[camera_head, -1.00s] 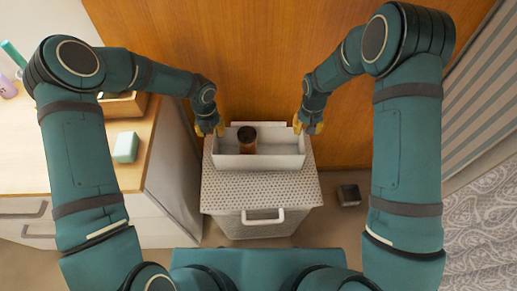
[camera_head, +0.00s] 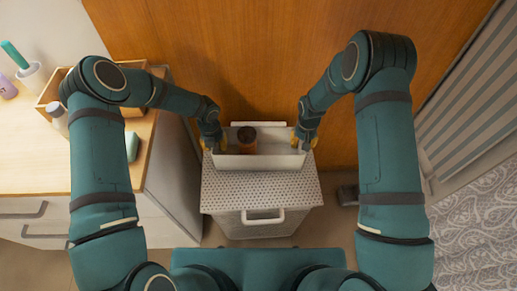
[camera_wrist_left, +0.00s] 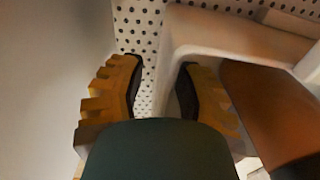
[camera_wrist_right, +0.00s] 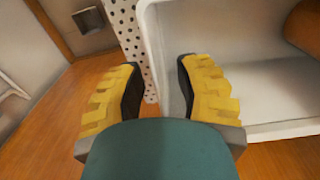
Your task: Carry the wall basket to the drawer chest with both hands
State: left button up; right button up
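The white wall basket (camera_head: 278,162) stands upright on a dotted-top stand (camera_head: 228,190) in front of the wooden wall, with a brown jar (camera_head: 247,146) inside. My left gripper (camera_head: 213,145) is at its left end; the left wrist view shows the open fingers (camera_wrist_left: 160,90) on either side of the basket's end wall (camera_wrist_left: 168,55). My right gripper (camera_head: 305,140) is at its right end; the right wrist view shows the open fingers (camera_wrist_right: 158,90) astride that end wall (camera_wrist_right: 152,40). The drawer chest (camera_head: 35,228), with a wooden top and metal handles, stands at the left.
The chest top holds a wooden tray (camera_head: 50,92), a green block (camera_head: 132,146), a white cup (camera_head: 31,78) and a purple bottle (camera_head: 7,88). A dark block (camera_head: 347,195) lies on the floor right of the stand. The chest top's front part is clear.

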pick_arm(q)
grip_shut()
pick_arm(e)
grip_shut()
pick_arm(q)
jog(key=shift+r, duration=0.15)
pick_arm(e)
jog(key=shift+r, duration=0.15)
